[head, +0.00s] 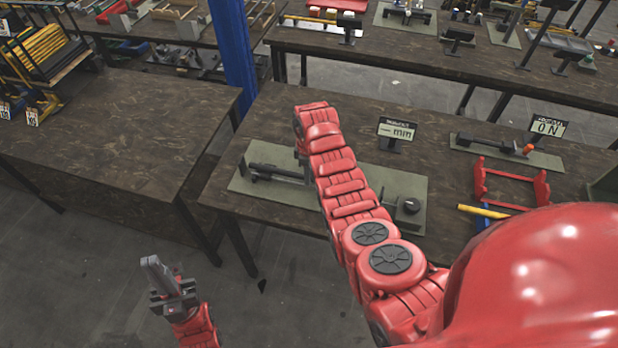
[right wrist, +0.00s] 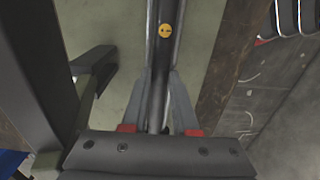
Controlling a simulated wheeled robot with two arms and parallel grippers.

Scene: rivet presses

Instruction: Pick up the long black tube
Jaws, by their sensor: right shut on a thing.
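The long black tube (head: 280,173) lies low over the left part of a green mat in the head view, its right part hidden by my right arm. In the right wrist view a long dark tube (right wrist: 161,75) with a round yellow mark runs between the fingers. My right gripper (right wrist: 158,85) is shut on this tube, one finger on each side. In the head view that gripper is mostly hidden behind its arm. My left gripper (head: 168,282) hangs over the floor at lower left, away from the tables; its finger gap is unclear.
The green mat (head: 398,182) also carries a block with a round black knob (head: 411,205). A small sign (head: 396,131) stands behind it. A red frame (head: 510,185) stands at right. A blue post (head: 233,55) rises behind. The left table (head: 110,130) is mostly bare.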

